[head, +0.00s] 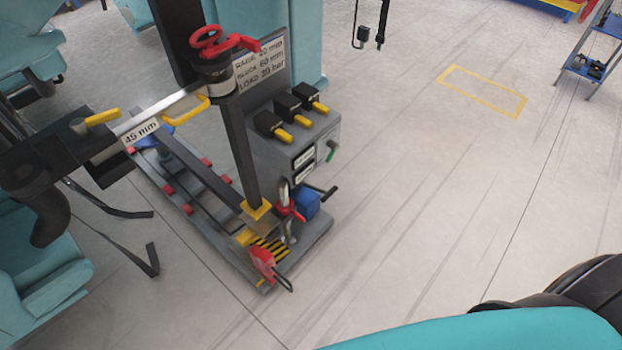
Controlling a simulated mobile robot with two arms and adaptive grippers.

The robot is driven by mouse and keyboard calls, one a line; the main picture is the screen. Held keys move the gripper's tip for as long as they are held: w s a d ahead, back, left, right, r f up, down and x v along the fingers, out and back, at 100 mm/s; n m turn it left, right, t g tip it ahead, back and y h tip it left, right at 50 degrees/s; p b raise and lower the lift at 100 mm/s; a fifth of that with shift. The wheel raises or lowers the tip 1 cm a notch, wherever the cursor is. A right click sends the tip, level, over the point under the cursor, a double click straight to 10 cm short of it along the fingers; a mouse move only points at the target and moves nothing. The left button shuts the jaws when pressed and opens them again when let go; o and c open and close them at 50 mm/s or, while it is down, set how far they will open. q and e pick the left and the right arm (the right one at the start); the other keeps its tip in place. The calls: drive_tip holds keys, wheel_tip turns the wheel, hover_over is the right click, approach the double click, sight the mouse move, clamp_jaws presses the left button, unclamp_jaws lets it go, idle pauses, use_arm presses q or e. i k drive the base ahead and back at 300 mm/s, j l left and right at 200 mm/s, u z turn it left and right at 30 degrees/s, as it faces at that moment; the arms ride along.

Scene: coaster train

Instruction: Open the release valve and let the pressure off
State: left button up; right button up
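A jacking stand on a grey wheeled base (312,243) stands at centre left. On its dark post is a black cylinder head (212,70) topped by a red handwheel (208,38) with a red lever pointing right. A grey box (310,140) beside the post carries several black blocks with yellow tips and a small green handle (331,150). A red-handled part (291,209) and a blue block (306,203) sit low on the base. No label names the release valve, so I cannot tell which part it is. Neither gripper shows in the head view.
A sign (274,65) reads RAISE, BLOCK 60 mm and LOAD in bar. A bar labelled 45 mm (140,133) reaches left. Teal seats (35,300) line the left. A yellow floor rectangle (483,91) and blue shelf (590,58) are to the right. The floor between is clear.

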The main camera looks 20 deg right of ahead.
sight(333, 145)
drive_tip(key=l+u, duration=0.35)
drive_tip(key=l, duration=2.45)
